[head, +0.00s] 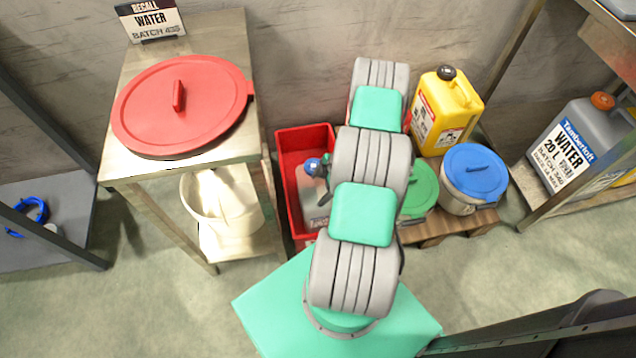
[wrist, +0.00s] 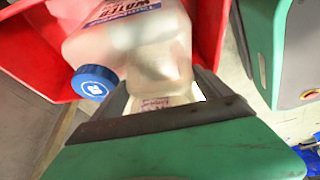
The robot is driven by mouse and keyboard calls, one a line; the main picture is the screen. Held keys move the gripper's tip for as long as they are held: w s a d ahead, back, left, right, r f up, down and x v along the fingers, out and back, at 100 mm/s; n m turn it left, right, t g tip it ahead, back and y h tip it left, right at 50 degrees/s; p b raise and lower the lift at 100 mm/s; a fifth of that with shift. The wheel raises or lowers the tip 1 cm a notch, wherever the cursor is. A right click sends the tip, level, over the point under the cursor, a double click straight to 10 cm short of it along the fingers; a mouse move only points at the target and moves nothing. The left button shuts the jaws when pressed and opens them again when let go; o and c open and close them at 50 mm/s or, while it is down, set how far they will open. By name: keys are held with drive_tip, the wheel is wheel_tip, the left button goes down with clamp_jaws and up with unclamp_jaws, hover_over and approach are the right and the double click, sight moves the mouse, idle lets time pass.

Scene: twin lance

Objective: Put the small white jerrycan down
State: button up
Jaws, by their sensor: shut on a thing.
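The small white jerrycan (wrist: 150,55) is translucent, with a blue cap (wrist: 95,82) and a printed label. In the wrist view it is tilted, its cap toward the lower left. My gripper (wrist: 195,98) is shut on it, and the dark-edged green finger hides part of it. The red crate (wrist: 35,55) shows behind and around the jerrycan; I cannot tell whether it rests on the crate floor. In the head view, my arm covers most of the gripper, and a blue cap (head: 313,167) shows inside the red crate (head: 291,190).
A steel stand (head: 225,40) with a red-lidded tub (head: 150,110) is left of the crate. To the right are a yellow jerrycan (head: 445,108), a green-lidded tub (head: 422,190) and a blue-lidded tub (head: 474,172). A grey jerrycan (head: 575,140) stands on the right shelf.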

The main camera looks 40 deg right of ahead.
drive_tip(key=shift+w, duration=0.15)
drive_tip(key=o, duration=1.9)
drive_tip(key=p+v, duration=0.2)
drive_tip(key=v, duration=1)
drive_tip(key=shift+r, duration=0.1)
drive_tip(key=shift+a, duration=0.1)
